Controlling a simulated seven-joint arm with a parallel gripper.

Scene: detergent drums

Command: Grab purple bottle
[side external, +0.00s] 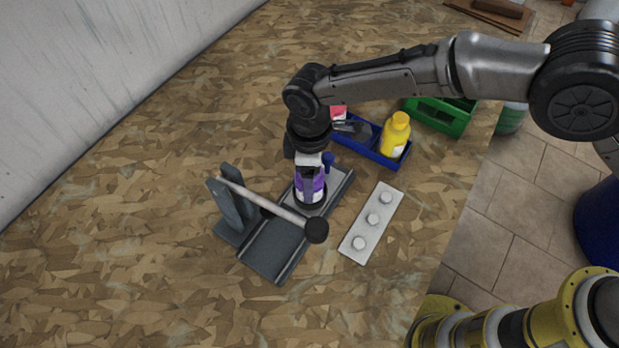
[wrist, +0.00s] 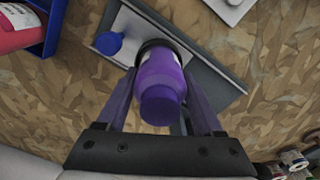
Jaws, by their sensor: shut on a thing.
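The purple bottle (side external: 311,187) has a white label and stands upright on the grey fixture (side external: 270,250), in a dark round holder. In the wrist view the purple bottle (wrist: 160,84) is between the two fingers, its purple top toward the camera. My gripper (side external: 309,180) comes down from above and is shut on the bottle. In the wrist view the fingers of my gripper (wrist: 160,105) lie on both sides of it. The bottle's far side is hidden.
A lever with a black knob (side external: 316,231) crosses in front of the bottle. A blue knob (wrist: 108,43) is close beside it. A blue crate (side external: 398,164) holds a yellow bottle (side external: 395,134) and a red one. A green crate (side external: 440,122) and a white plate (side external: 352,246) with caps stand nearby.

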